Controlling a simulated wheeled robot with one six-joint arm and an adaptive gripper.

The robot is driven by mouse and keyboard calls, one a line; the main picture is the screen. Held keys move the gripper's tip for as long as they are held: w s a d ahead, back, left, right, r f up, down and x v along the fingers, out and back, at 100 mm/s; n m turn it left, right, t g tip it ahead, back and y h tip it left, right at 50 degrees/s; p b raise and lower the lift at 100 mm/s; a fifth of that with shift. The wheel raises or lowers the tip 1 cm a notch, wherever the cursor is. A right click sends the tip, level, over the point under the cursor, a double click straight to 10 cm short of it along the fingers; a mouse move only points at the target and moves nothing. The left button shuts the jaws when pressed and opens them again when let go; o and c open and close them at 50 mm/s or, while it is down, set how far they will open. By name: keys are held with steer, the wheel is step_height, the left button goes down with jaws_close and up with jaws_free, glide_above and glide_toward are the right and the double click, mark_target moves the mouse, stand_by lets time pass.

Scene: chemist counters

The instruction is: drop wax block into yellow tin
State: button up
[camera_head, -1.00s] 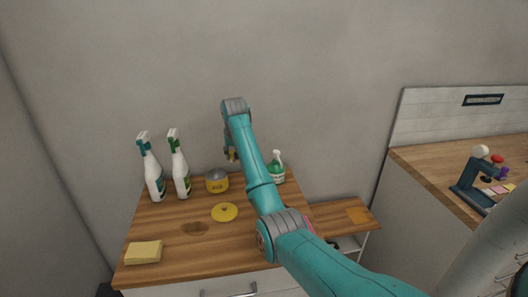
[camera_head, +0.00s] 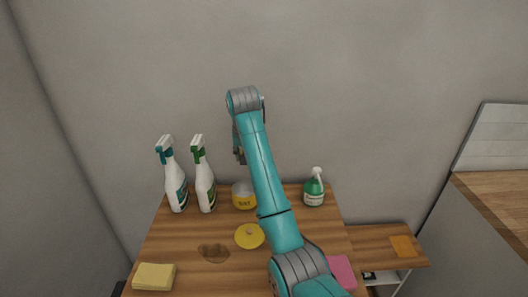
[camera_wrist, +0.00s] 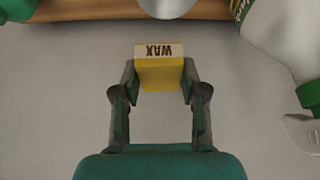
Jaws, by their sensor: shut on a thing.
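The wax block (camera_wrist: 160,72), yellow with a white band lettered WAX, is between my gripper's fingers in the wrist view. My gripper (camera_wrist: 158,80) is shut on it. In the head view my gripper (camera_head: 241,156) hangs in the air above the yellow tin (camera_head: 243,200), and the block is hard to make out there. The tin stands open on the wooden counter, partly behind my arm. Its yellow lid (camera_head: 249,236) lies on the counter in front of it. A metal round edge (camera_wrist: 166,7) at the top of the wrist view may be the tin.
Two white spray bottles (camera_head: 173,182) (camera_head: 203,178) stand left of the tin. A green bottle (camera_head: 314,190) stands to the right. A yellow sponge (camera_head: 154,277) and a brown stain (camera_head: 214,252) are on the counter's front left. A pink item (camera_head: 342,271) lies right of my arm.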

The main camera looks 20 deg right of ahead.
steer(key=shift+f, duration=2.95)
steer(key=o, duration=1.2)
steer(key=shift+r, duration=0.1)
steer(key=v, duration=0.7)
steer(key=shift+r, duration=0.15)
steer(key=shift+s, duration=0.15)
